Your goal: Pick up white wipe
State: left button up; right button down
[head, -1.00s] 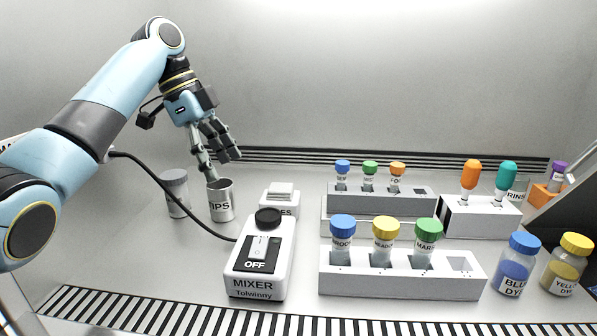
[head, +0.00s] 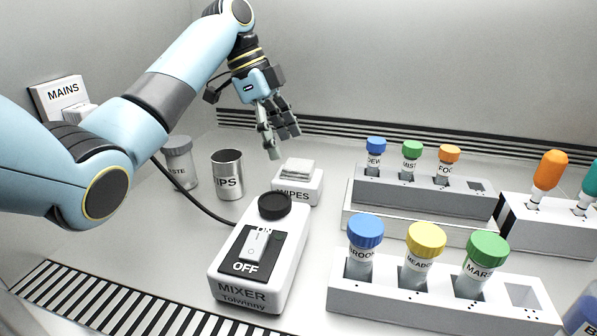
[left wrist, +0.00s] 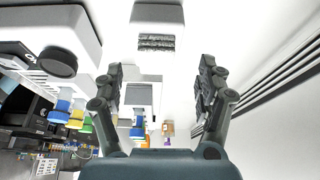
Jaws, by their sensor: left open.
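The white wipes (head: 297,168) lie as a small folded stack on top of the white box labelled WIPES (head: 296,192), behind the mixer. My left gripper (head: 283,142) is open and empty, with its fingers pointing down, above and slightly left of the stack in the head view. In the left wrist view the scene appears upside down. There the box (left wrist: 158,14) and the greyish wipes (left wrist: 157,43) show at the top middle, beyond the spread fingers of the gripper (left wrist: 160,68) and apart from them. My right gripper is in neither view.
The mixer (head: 259,257), reading OFF, stands in front of the box. A metal tips cup (head: 228,175) and a waste jar (head: 181,163) stand left. Vial racks (head: 440,305) (head: 424,196) fill the right. The floor behind the box is clear.

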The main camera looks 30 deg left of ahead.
aim_at(290, 163)
pick_arm(q)
jog(key=x, duration=0.4)
jog(key=shift+s+d+f+b, duration=0.15)
jog(key=shift+s+f+b, duration=0.05)
jog(key=shift+b, duration=0.1)
jog(key=shift+r, duration=0.1)
jog(key=shift+c, duration=1.3)
jog(key=c, duration=0.7)
notch_tip(290, 163, up, 10)
jog(key=p, duration=0.4)
